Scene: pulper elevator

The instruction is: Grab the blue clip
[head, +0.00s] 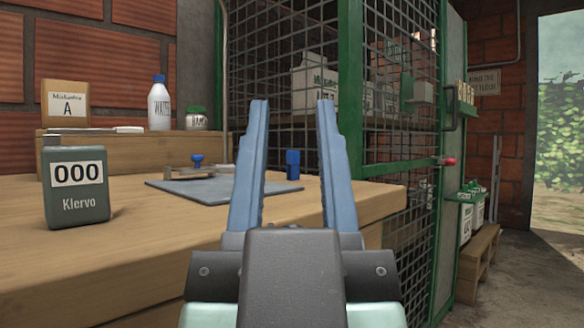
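A small upright blue object (292,164), which looks like the blue clip, stands on the wooden table (130,245) near its right side. It shows in the gap between my fingers, beyond them. My gripper (291,104) is open, with two long blue-grey fingers pointing forward and nothing between them. A second blue item, a small knob (197,161), stands at the back edge of a flat grey-blue mat (215,192), beside a metal piece.
A grey-green box reading "000 Klervo" (76,187) stands at the table's left. A raised wooden shelf (130,149) behind holds a white bottle (159,106), a jar (197,118) and a card (65,104). A green-framed mesh cage (352,90) borders the table's right side.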

